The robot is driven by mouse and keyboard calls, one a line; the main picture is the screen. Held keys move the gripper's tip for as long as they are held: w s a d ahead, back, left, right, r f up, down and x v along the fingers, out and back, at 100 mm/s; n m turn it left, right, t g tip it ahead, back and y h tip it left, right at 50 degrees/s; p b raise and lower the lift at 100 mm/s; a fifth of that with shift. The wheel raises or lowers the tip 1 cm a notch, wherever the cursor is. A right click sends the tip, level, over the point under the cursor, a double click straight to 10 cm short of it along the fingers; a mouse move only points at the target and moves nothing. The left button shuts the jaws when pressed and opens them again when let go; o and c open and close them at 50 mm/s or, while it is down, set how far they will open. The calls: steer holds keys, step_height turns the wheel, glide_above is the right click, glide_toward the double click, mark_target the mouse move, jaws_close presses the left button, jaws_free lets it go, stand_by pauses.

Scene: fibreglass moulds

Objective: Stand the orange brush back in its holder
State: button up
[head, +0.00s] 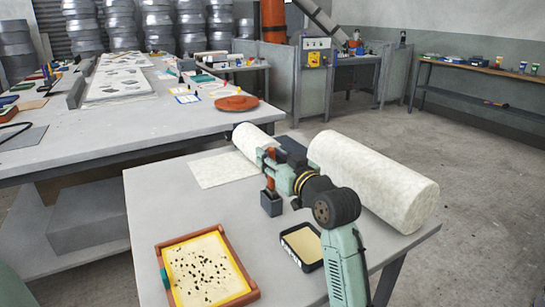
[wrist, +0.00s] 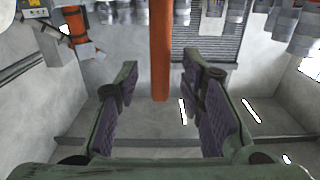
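The orange brush (head: 270,183) is upright, its lower end at the dark square holder (head: 271,204) on the grey table. It appears to stand in the holder; its bristles are hidden. My gripper (head: 270,164) is level with the upper part of the handle. In the wrist view, the orange handle (wrist: 160,50) runs between the fingers of my gripper (wrist: 160,75), with a visible gap on both sides. The fingers are open around it and do not appear to touch it.
A large pale roll (head: 385,185) lies right of my arm, and a smaller roll (head: 252,140) lies behind. A black tray (head: 301,262) is in front of the holder. An orange-framed tray (head: 163,268) is at front left. Bare table lies left of the holder.

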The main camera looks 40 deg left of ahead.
steer(key=v, duration=1.2)
